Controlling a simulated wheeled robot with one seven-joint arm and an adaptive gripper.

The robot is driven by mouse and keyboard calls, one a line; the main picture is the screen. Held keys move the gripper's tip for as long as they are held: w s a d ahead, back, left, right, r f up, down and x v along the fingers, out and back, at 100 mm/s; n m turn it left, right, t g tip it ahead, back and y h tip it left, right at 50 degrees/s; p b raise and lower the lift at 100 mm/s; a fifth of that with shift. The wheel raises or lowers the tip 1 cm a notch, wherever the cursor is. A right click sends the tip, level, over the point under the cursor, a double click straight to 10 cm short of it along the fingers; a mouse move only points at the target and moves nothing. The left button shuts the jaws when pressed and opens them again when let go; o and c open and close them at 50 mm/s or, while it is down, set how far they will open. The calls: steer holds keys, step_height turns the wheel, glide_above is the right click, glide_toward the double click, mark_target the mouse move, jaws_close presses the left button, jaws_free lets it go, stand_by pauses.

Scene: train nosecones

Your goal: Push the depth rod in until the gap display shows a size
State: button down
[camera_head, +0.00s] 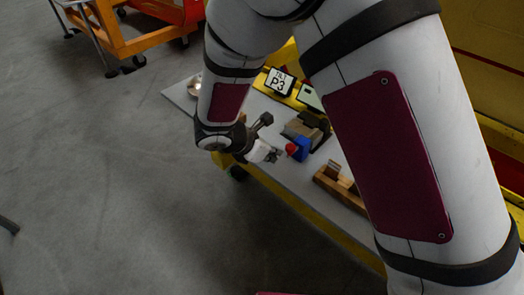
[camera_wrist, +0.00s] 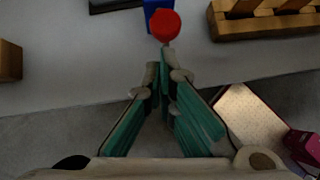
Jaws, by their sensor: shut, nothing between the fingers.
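A red round knob (camera_head: 291,149), which looks like the end of the depth rod, sticks out from a blue block (camera_head: 301,147) on the grey table. In the wrist view the red knob (camera_wrist: 165,25) and part of the blue block (camera_wrist: 155,8) are at the top centre. My gripper (camera_wrist: 160,62) is shut and empty, its fingertips just short of the knob in the picture; I cannot tell whether they touch. In the head view my gripper (camera_head: 276,155) is left of the knob. A pale-faced panel (camera_head: 310,97) stands behind, partly hidden by my arm; I cannot read a size on it.
A wooden rack (camera_head: 341,186) is right of the blue block. A brown and dark item (camera_head: 305,131) lies behind it. A P3 sign (camera_head: 280,82) stands farther back. A wooden block (camera_wrist: 9,61) is at the wrist view's left.

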steer(key=shift+w+d+f, duration=0.1)
steer(key=shift+w+d, duration=0.3)
steer(key=shift+w+d+b, duration=0.5)
steer(key=shift+w+d, duration=0.35)
steer(key=shift+w, duration=0.25)
steer(key=shift+s, duration=0.1)
steer(key=s+a+f+v, duration=0.1)
steer(key=v, duration=1.2)
steer(key=shift+a+f+b, duration=0.2)
steer(key=shift+f+b, duration=0.15)
steer(key=shift+b, duration=0.05)
